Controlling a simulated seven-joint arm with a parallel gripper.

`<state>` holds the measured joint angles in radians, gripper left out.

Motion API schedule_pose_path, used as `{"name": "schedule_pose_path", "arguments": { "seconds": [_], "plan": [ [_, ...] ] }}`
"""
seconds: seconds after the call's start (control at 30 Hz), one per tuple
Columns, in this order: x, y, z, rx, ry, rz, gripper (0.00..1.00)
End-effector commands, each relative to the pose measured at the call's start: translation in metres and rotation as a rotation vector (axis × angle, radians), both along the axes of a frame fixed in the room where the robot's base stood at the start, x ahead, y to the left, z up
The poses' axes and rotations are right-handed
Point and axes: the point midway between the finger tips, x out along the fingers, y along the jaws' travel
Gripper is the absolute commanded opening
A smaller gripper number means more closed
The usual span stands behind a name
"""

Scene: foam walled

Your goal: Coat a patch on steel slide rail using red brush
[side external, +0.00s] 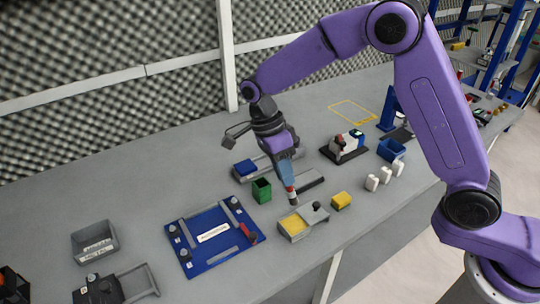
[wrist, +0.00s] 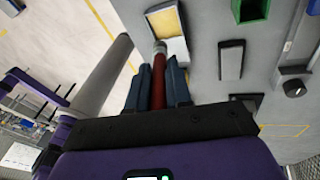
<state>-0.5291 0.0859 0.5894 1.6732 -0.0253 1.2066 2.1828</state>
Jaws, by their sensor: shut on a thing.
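My gripper (side external: 287,182) is shut on the red brush (side external: 291,191), which points down just behind the yellow-filled tray. In the wrist view the brush's red handle (wrist: 158,82) lies between the blue fingers of my gripper (wrist: 156,72). Its grey end (wrist: 159,47) shows beside the tray's yellow area; I cannot tell if it touches. The grey tray (side external: 310,226) has a yellow inside and a dark knob. A long grey rail (side external: 266,162) with a blue block lies behind my gripper, partly hidden by it. It looks like the steel slide rail.
A green bin (side external: 262,190) stands left of my gripper. A dark flat block (side external: 311,182) lies right of it.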

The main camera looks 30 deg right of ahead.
Motion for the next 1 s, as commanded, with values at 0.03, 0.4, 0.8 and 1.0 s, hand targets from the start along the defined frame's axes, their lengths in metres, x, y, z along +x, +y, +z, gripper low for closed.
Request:
{"name": "schedule_pose_path", "arguments": {
  "seconds": [0.03, 0.4, 0.8, 1.0],
  "plan": [
    [-0.005, 0.000, -0.001, -0.008, 0.012, 0.001, 0.00],
    [-0.008, -0.001, -0.028, -0.015, 0.020, 0.000, 0.00],
    [-0.007, 0.000, -0.057, -0.013, 0.018, 0.000, 0.00],
    [-0.007, 0.000, -0.060, -0.013, 0.018, 0.000, 0.00]
  ]
}}
